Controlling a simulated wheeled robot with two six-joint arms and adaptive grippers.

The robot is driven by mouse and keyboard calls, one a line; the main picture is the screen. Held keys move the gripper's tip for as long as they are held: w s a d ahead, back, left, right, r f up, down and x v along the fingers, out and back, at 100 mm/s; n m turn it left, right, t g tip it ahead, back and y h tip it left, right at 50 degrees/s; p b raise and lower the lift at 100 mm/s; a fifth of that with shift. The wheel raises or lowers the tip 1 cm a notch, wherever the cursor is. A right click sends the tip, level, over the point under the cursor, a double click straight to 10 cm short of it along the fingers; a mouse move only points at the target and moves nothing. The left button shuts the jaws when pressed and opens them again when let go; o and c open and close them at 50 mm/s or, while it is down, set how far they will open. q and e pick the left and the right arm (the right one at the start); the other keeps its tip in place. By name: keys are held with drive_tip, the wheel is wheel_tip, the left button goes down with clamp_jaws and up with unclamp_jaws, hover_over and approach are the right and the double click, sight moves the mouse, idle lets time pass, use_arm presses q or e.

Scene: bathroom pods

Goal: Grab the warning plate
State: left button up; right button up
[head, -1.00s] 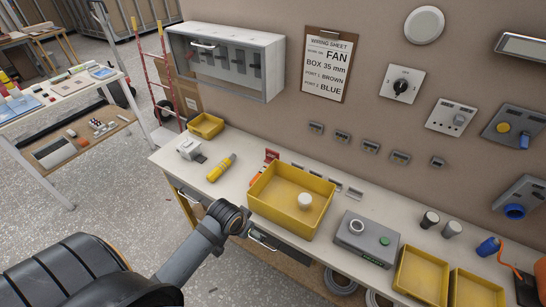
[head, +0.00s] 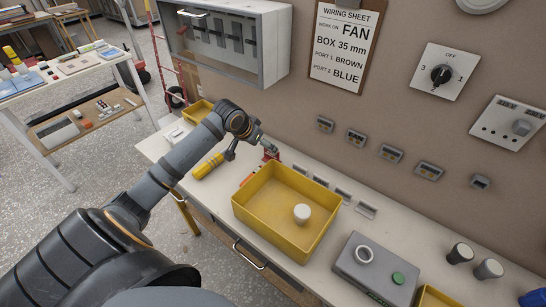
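My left gripper (head: 268,146) reaches over the bench from the left, its tips at a small red object (head: 271,156) behind the yellow bin. The red object is partly hidden by the gripper and the bin, and I cannot tell for sure that it is the warning plate. I cannot tell whether the fingers are open or shut, or whether they touch it. An orange piece (head: 249,179) lies beside the bin's left side. My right gripper is out of view.
The large yellow bin (head: 255,222) holds a white round piece (head: 302,212). A yellow-handled tool (head: 207,167) lies left of it, under my forearm. A grey button box (head: 372,270) stands to the right. An open-fronted cabinet (head: 275,55) hangs above the gripper.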

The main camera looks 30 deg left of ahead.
sight(272, 155)
use_arm(q)
drive_tip(key=p+x, duration=0.1)
drive_tip(key=x, duration=0.5)
drive_tip(key=shift+d+r, duration=0.1)
drive_tip(key=shift+d, duration=0.05)
drive_tip(key=x, duration=0.4)
drive_tip(key=shift+r, duration=0.1)
drive_tip(key=shift+s+r, duration=0.1)
drive_tip(key=c, duration=1.2)
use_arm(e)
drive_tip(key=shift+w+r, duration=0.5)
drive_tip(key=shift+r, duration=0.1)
